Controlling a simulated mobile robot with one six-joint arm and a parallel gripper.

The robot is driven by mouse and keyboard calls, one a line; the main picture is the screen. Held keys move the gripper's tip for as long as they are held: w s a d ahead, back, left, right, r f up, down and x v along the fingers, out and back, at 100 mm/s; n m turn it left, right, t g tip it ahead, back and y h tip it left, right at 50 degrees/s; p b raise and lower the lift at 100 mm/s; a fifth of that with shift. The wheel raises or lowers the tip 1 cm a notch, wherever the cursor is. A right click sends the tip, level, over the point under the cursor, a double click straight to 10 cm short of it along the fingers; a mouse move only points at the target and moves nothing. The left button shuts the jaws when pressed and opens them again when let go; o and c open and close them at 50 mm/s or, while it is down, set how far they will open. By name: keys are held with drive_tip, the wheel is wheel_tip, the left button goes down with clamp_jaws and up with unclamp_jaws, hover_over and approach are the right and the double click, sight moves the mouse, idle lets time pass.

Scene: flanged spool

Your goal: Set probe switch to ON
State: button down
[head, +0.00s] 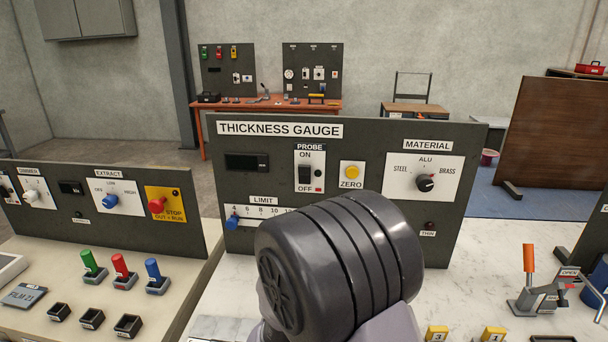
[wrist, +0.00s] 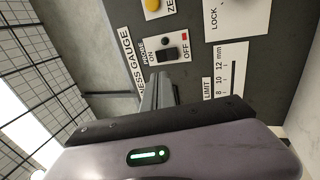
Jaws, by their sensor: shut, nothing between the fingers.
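I cannot tell clearly which side is pressed. A small red lamp (wrist: 184,37) is beside it. My gripper (wrist: 161,78) is shut and empty, its fingertips just below the switch in the wrist picture; a gap or contact cannot be judged. In the head view my arm hides the gripper.
A yellow ZERO button (head: 351,171) is right of the switch, and a material knob (head: 425,182) further right. The limit slider (head: 233,221) is below left. An extract panel (head: 90,205) stands at left. A lever clamp (head: 533,290) stands on the right bench.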

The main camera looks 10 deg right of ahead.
sight(305, 170)
drive_tip(key=x, duration=1.4)
drive_tip(key=r+p, duration=0.1)
drive_tip(key=p, duration=0.2)
drive_tip(key=shift+w+r+g, duration=0.1)
drive_tip(key=shift+w+g, duration=0.05)
drive_tip(key=shift+g, duration=0.15)
drive_tip(key=shift+d+f+b, duration=0.1)
drive_tip(key=shift+f+b, duration=0.2)
drive_tip(key=shift+f, duration=0.15)
drive_tip(key=shift+d, duration=0.1)
